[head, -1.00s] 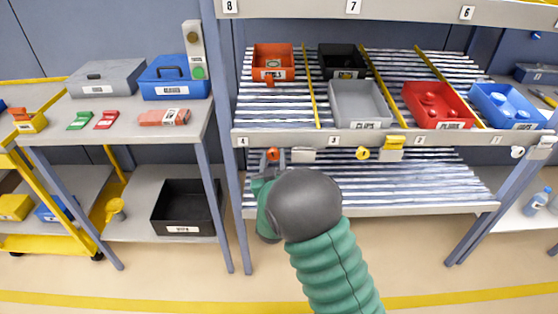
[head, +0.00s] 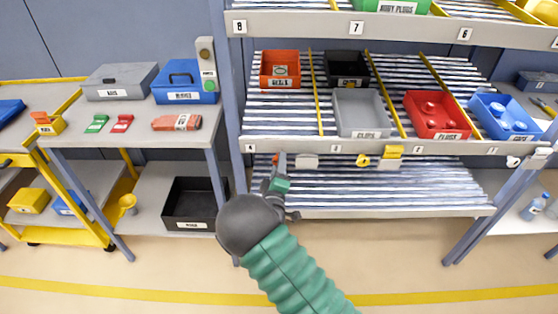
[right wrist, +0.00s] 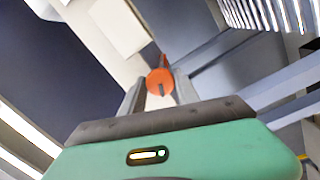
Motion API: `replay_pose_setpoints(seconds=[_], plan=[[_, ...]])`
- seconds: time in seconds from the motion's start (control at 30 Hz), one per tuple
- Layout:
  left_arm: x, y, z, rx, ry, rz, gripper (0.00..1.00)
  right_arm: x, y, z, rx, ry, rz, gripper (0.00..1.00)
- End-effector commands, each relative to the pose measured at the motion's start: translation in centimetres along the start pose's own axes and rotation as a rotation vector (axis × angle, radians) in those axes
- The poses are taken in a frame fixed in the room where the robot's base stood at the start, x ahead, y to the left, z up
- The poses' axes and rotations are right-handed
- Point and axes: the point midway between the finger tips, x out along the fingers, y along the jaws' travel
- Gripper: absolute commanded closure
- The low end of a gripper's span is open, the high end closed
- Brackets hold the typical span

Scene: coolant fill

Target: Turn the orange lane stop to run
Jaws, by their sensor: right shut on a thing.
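The orange lane stop (head: 276,159) is a small round knob on the front rail of the middle shelf, below the orange-red bin and near the lane 4 label. My right gripper (head: 281,160) is shut on it and largely hides it in the head view. In the right wrist view the orange lane stop (right wrist: 158,78) sits between the two fingers of my right gripper (right wrist: 158,92), with a dark mark on its face. I cannot read its run or stop setting. My left gripper is out of view.
Along the same rail are a white stop (head: 307,161) and a yellow stop (head: 363,160). Bins stand in the lanes above, including a grey bin (head: 360,113). The lower shelf deck (head: 400,185) is empty. A rack upright (head: 228,110) stands left of my gripper.

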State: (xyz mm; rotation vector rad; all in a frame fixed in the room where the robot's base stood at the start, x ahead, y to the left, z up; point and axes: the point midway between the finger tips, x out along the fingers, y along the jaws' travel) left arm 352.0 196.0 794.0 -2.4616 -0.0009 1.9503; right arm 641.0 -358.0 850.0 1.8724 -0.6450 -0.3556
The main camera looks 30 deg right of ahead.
Motion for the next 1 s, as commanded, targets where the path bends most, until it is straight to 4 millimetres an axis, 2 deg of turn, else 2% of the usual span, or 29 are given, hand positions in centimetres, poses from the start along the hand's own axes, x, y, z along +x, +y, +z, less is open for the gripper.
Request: replay_pose_setpoints(seconds=[0.3, 0.5, 1.0], plan=[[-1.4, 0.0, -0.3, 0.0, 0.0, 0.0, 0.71, -0.1, -0.3, -0.3, -0.246, 0.006, 0.013, 1.0], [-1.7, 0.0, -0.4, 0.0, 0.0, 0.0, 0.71, -0.1, -0.4, -0.2, -0.341, 0.006, 0.021, 1.0], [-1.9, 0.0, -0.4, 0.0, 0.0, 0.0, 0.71, -0.2, -0.7, -0.2, -0.404, 0.007, 0.023, 1.0]])
